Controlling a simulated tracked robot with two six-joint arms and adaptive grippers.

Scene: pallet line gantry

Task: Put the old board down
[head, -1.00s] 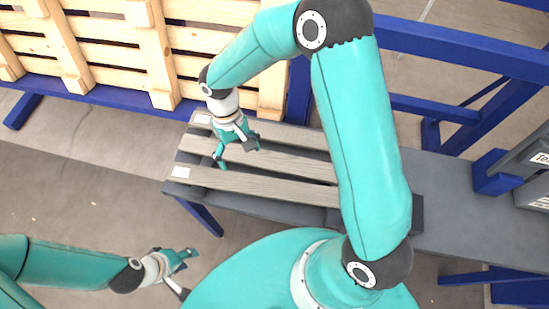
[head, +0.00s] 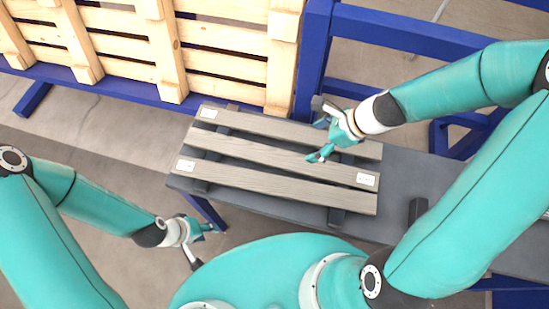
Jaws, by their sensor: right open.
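Three weathered grey boards lie side by side on dark cross supports on the grey bench: a back board (head: 270,126), a middle board (head: 270,156) and a front board (head: 280,187). I cannot tell which is the old board. White labels show at the left ends of the back and front boards and at the right end of the middle one. My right gripper (head: 318,138) is open and empty, over the right part of the back and middle boards; I cannot tell if it touches. My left gripper (head: 204,246) is open and empty, off the bench's front left edge.
Pale wooden pallets (head: 225,55) stand upright behind the bench on a blue frame (head: 130,93). Blue beams (head: 400,38) run behind at the right. The bench top (head: 400,170) is bare right of the boards, except a dark block (head: 418,210).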

